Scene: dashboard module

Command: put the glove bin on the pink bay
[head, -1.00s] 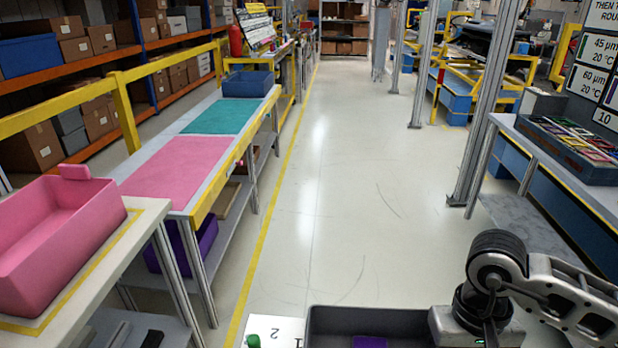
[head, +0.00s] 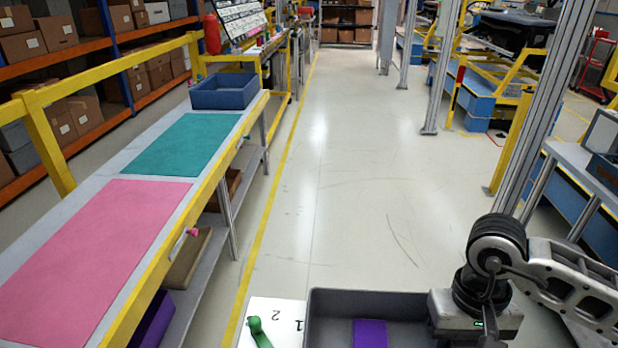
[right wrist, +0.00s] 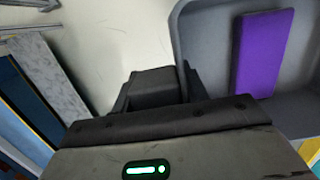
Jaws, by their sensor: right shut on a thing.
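The pink bay (head: 85,250) is a bare pink rectangle on the long table at the left in the head view. A dark grey bin (head: 322,320), which I take to be the glove bin, is at the bottom of the head view with a flat purple piece (head: 370,334) inside. The bin (right wrist: 192,30) and purple piece (right wrist: 262,52) also show in the right wrist view. My right gripper (head: 436,312) is shut at the bin's right side, apparently on its wall. Its fingers (right wrist: 155,88) partly hide the contact. My left gripper is out of view.
A teal bay (head: 160,143) lies beyond the pink one, with a blue bin (head: 232,91) behind it. A white card (head: 285,318) with a green object is beside the grey bin. The aisle (head: 340,170) is clear; metal posts (head: 550,110) stand right.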

